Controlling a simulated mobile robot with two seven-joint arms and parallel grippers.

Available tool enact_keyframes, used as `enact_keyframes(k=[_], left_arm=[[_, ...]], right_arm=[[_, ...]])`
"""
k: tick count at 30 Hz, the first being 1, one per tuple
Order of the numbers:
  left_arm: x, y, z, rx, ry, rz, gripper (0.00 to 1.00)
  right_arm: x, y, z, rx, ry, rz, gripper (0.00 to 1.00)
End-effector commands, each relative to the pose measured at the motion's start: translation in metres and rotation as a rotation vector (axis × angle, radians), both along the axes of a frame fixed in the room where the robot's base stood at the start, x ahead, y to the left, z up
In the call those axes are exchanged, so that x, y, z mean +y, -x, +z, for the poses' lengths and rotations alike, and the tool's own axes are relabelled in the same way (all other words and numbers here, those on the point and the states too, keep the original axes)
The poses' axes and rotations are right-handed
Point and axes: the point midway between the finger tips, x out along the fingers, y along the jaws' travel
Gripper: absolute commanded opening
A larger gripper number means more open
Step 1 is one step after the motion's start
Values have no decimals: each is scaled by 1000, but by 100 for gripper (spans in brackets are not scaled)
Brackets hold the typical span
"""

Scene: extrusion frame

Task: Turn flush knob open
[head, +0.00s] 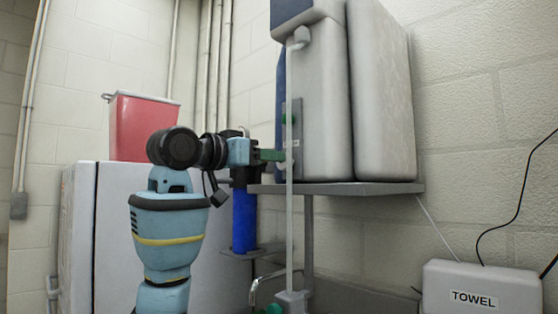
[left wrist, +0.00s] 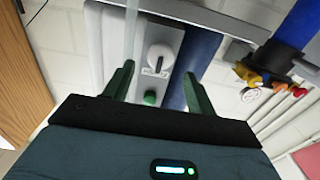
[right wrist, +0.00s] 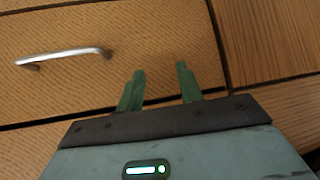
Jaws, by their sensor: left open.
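The white flush knob (left wrist: 159,58) sits on a grey panel (left wrist: 172,38) with a small label beside it. A green button (left wrist: 150,97) is on the same panel. My left gripper (left wrist: 159,71) is open, its two green fingers on either side of the knob in the picture. Whether they touch it I cannot tell. In the head view my left gripper (head: 273,155) is at the panel on the side of the tall grey unit (head: 320,110), and hides most of the knob. My right gripper (right wrist: 160,68) is open and empty in front of wooden drawers.
A clear vertical tube (head: 290,215) runs close by the left gripper. A grey shelf (head: 370,188) carries the units. A blue filter cylinder (head: 244,220) hangs below left. A towel dispenser (head: 480,288) is at lower right. A metal drawer handle (right wrist: 65,56) lies left of the right gripper.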

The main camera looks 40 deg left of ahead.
Motion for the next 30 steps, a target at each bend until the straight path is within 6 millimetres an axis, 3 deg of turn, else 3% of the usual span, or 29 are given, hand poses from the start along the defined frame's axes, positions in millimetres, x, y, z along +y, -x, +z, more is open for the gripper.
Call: enact_keyframes(k=[9,21,30], left_arm=[[-3,-40,1,-1,1,0,56],[-4,-47,0,-1,0,1,55],[-4,-47,0,-1,0,1,16]], right_arm=[[0,-4,2,-9,0,0,36],[0,-4,3,-10,-1,0,36],[0,-4,3,-10,-1,0,36]])
